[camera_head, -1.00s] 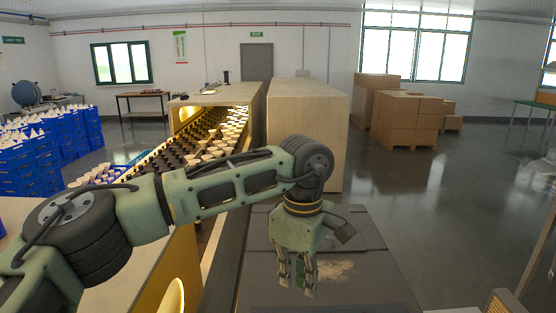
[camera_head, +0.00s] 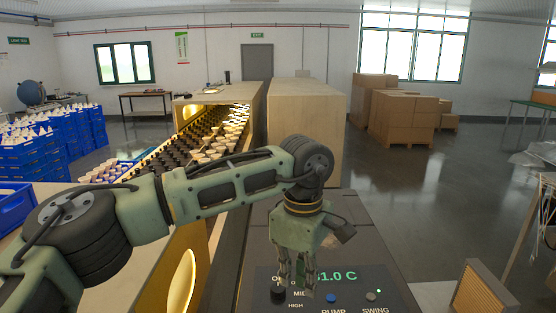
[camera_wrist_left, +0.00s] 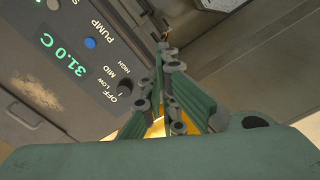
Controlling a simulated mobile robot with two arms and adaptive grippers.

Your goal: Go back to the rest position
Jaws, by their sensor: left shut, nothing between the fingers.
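My left gripper (camera_head: 294,274) points straight down over the dark control panel in the head view. Its fingers are shut with nothing between them. The panel (camera_head: 350,290) has a green 31.0 C readout (camera_head: 336,276), a black knob (camera_head: 278,294) by the OFF, MID and HIGH marks, a blue PUMP button (camera_head: 331,298) and a grey SWING button (camera_head: 371,296). In the left wrist view the fingers (camera_wrist_left: 170,95) show beside the knob (camera_wrist_left: 124,88); I cannot tell whether they touch it. My right gripper is not in view.
A long conveyor with rows of bulbs (camera_head: 205,145) runs away at the left, beside a wooden cabinet (camera_head: 306,120). Blue crates (camera_head: 30,160) stand far left. Cardboard boxes (camera_head: 403,118) stand at the back right. The floor at right (camera_head: 420,190) is open.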

